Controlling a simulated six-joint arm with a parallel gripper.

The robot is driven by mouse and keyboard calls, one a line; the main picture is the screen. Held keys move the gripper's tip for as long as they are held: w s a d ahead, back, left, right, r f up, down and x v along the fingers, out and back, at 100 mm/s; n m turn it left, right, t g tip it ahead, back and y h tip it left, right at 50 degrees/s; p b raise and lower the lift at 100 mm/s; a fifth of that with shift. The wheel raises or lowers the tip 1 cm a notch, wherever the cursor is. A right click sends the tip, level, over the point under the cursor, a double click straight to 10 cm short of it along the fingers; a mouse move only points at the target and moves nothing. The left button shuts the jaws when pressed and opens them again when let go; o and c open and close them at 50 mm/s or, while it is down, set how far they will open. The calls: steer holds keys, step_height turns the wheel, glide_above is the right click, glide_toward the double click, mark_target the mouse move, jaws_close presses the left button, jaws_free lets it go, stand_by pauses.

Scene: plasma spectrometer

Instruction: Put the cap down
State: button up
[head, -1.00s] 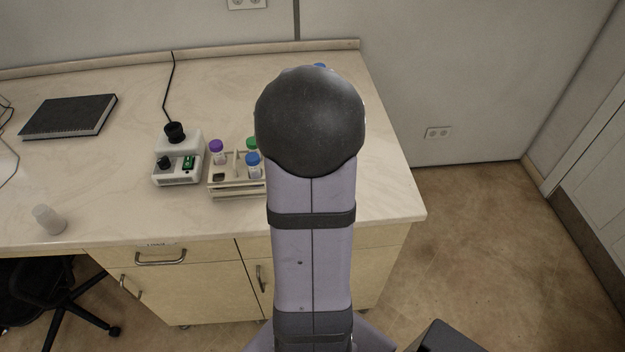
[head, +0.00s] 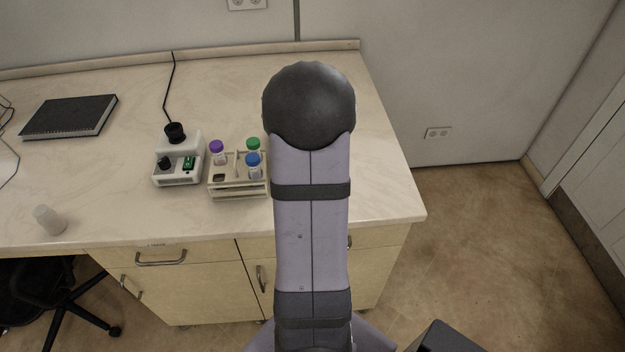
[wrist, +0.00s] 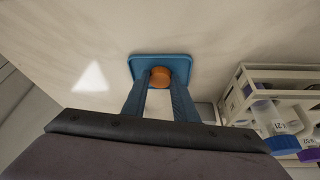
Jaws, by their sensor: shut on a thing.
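In the wrist view an orange cap (wrist: 160,76) sits between the two fingertips of my gripper (wrist: 159,84), which is shut on it. Behind the cap is a small blue tray (wrist: 160,58) on the counter. The cap overlaps the tray in the picture. I cannot tell whether it touches the tray or hangs above it. In the head view my arm hides the gripper, the cap and the tray.
A tube rack (head: 238,191) holds tubes with purple, green and blue caps; it also shows in the wrist view (wrist: 245,85). A white vortex-like device (head: 180,165) stands left of it. A white cup (head: 48,220) and a dark notebook (head: 68,116) are further left.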

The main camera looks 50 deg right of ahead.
steer(key=shift+f, duration=0.15)
steer(key=o, duration=1)
steer(key=shift+r, duration=0.3)
steer(key=v, duration=1.1)
steer(key=shift+s+a+r, duration=0.2)
steer(key=shift+r, duration=0.1)
